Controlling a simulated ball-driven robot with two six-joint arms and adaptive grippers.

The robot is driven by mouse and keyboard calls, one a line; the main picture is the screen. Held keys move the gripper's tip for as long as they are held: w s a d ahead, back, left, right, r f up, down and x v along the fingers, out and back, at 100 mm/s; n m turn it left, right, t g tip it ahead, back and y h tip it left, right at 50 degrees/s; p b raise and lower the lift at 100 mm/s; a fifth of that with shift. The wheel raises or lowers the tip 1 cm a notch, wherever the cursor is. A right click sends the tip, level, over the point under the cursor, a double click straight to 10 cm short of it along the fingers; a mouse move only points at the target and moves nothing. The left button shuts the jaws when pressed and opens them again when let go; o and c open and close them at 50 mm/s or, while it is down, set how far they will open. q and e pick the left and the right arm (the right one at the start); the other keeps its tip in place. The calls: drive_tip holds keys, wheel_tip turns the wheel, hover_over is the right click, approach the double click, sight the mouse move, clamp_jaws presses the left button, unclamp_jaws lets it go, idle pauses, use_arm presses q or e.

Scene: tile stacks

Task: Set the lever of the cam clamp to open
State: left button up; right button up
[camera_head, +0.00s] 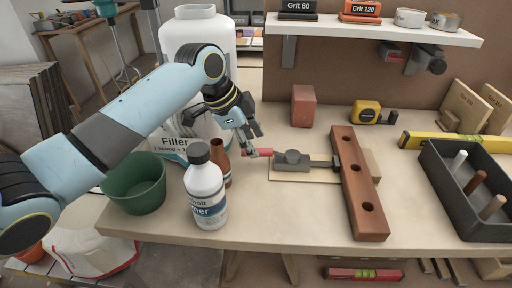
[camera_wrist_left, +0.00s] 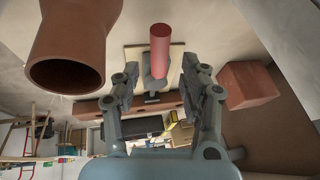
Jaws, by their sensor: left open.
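The cam clamp (camera_head: 292,160) is grey and sits on a pale board on the bench. Its plunger reaches right to a red-brown bar with holes (camera_head: 358,182). Its lever has a red grip (camera_head: 262,153) that points left, roughly in line with the clamp. My left gripper (camera_head: 249,147) is at the grip's outer end, coming down from the upper left. In the left wrist view, the red grip (camera_wrist_left: 160,47) shows between the open fingers of my left gripper (camera_wrist_left: 163,78), with gaps on both sides. My right gripper is out of view.
A white bottle (camera_head: 206,195) and green bowl (camera_head: 135,185) stand in front. A red-brown block (camera_head: 303,106) stands behind the clamp. Bare bench lies in front.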

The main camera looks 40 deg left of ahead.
sight(269, 154)
use_arm(q)
drive_tip(key=shift+x, duration=1.2)
drive_tip(key=shift+w+d+f, duration=0.1)
drive_tip(key=shift+f, duration=0.15)
clamp_jaws()
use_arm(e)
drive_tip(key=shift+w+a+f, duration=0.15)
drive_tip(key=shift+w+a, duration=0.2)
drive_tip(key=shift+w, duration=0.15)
